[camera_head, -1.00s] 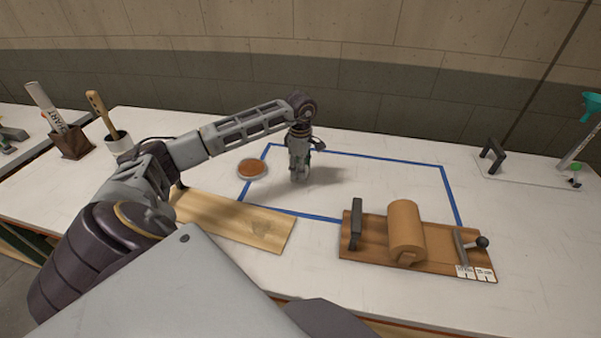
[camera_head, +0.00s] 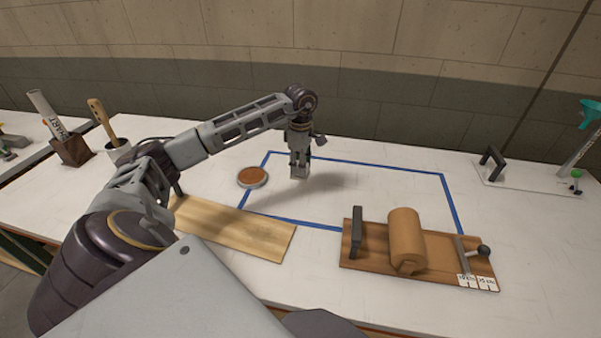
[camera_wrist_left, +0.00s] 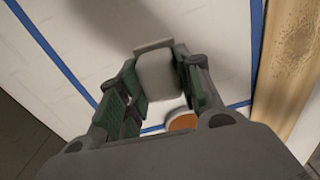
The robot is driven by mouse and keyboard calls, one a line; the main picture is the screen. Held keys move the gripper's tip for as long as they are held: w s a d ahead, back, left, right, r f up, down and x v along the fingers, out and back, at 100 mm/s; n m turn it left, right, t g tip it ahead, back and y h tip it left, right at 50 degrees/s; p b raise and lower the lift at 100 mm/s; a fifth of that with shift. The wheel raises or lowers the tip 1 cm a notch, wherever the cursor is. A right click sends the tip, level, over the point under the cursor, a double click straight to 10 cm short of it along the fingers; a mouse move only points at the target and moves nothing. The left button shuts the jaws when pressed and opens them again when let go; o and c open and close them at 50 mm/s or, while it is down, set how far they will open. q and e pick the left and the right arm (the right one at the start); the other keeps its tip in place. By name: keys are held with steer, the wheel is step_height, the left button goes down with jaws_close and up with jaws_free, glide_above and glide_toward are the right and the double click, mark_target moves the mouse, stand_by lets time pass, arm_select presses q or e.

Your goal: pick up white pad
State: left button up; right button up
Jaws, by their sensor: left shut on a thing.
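My left gripper (camera_head: 300,170) is inside the blue-taped rectangle area, pointing down above the white table (camera_head: 380,185). In the left wrist view its fingers (camera_wrist_left: 155,85) are shut on a white pad (camera_wrist_left: 155,72), a small block with rounded corners. The pad is held between both fingers and appears raised off the table, with a shadow to one side. In the head view only a pale bit at the fingertips shows. My right gripper is not in view.
A round tin with an orange-brown top (camera_head: 252,177) lies left of the gripper. A wooden board (camera_head: 235,228) lies in front. A paper-roll holder (camera_head: 350,262) stands front right. A brush cup (camera_head: 118,148) is at left. The taped area's right part is clear.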

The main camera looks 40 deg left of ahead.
arm_select(q)
steer(key=shift+r, duration=2.7)
steer(key=o, duration=0.3)
steer(key=shift+c, duration=1)
steer(key=shift+s+f, duration=0.1)
